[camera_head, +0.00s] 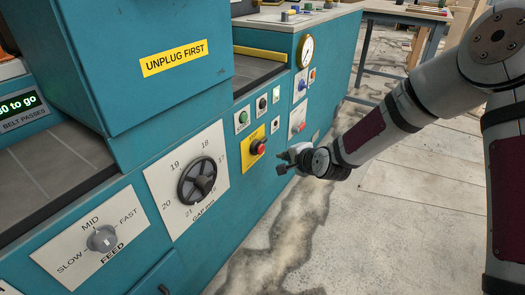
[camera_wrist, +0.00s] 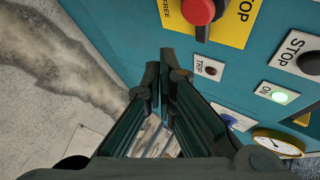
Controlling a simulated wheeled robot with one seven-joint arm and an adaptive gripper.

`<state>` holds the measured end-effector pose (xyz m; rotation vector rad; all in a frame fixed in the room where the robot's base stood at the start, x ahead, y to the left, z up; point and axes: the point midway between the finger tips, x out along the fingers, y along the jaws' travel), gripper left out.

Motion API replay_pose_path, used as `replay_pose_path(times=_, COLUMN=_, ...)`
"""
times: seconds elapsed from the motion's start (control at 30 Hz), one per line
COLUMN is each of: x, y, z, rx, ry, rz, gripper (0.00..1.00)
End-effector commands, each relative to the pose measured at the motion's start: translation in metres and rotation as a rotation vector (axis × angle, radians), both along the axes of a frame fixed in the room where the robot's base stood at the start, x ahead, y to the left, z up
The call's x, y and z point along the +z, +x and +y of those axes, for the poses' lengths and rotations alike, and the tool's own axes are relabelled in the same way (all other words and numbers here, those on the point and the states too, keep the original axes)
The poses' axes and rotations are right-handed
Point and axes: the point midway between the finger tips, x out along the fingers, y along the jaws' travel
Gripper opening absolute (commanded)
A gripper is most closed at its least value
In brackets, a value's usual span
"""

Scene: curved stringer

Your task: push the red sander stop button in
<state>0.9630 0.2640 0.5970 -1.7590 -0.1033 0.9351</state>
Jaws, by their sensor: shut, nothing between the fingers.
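The red stop button (camera_head: 258,147) sits on a yellow plate (camera_head: 247,160) on the teal machine's front, at the middle of the head view. In the wrist view the red button (camera_wrist: 200,11) is at the top edge and partly cut off, on its yellow plate (camera_wrist: 236,30) reading STOP and FREE. My gripper (camera_head: 280,164) is to the right of and slightly below the button in the head view. In the wrist view my gripper (camera_wrist: 160,72) has its fingertips together and empty, below and left of the button, apart from it.
A black handwheel (camera_head: 197,181) and a feed knob (camera_head: 102,239) are further left. A gauge (camera_head: 306,51) is above. Open floor (camera_head: 390,185) lies right.

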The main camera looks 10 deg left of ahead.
Motion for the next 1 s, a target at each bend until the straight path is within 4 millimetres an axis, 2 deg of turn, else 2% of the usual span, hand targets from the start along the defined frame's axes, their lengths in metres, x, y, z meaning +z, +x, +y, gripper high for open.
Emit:
replay_pose_path(times=0.1, x=0.000, y=0.004, z=0.015, rx=0.002, ry=0.001, rz=0.000, gripper=0.00)
replay_pose_path(times=0.33, x=-0.001, y=0.011, z=0.032, rx=0.001, ry=0.000, rz=0.000, gripper=0.00)
replay_pose_path(times=1.0, x=0.000, y=0.012, z=0.036, rx=0.001, ry=0.000, rz=0.000, gripper=0.00)
